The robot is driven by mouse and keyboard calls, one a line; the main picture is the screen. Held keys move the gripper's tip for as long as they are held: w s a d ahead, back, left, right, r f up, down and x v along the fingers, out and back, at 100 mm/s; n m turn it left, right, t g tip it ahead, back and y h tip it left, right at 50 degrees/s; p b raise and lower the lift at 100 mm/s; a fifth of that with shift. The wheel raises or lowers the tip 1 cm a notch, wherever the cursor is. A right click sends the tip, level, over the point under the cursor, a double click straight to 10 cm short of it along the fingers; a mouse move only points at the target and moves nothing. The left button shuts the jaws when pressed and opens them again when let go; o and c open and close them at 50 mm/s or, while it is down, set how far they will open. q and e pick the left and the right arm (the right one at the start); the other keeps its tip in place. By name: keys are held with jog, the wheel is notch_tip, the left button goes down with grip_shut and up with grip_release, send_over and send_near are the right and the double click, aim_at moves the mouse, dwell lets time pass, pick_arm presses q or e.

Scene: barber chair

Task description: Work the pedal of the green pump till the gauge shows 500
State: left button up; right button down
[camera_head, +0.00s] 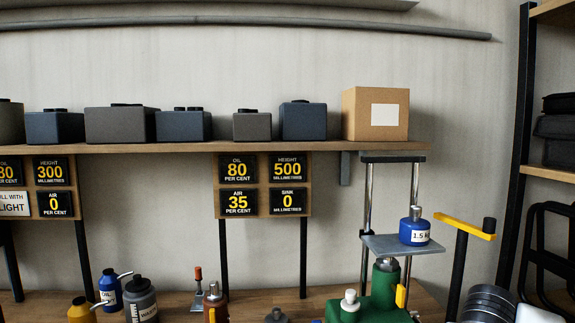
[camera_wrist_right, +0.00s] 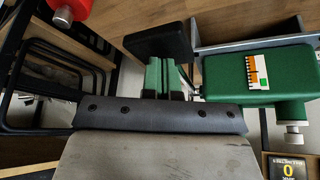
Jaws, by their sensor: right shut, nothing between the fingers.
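On the right sign board, the height gauge (camera_head: 287,168) reads 500 millimetres. My left gripper is in neither view.
The sink sign (camera_head: 287,201) reads 0. A blue 1.5 kg weight (camera_head: 415,228) stands on the grey platform (camera_head: 378,246). A yellow crank (camera_head: 465,227) stands to its right. Several bottles stand at the lower left. A black-framed rack (camera_wrist_right: 50,75) is left in the wrist view.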

jog(key=shift+s, duration=0.15)
dwell(0.6)
jog(key=shift+r, duration=0.15)
jog(key=shift+r+p, duration=1.75)
jog(key=shift+r, duration=1.25)
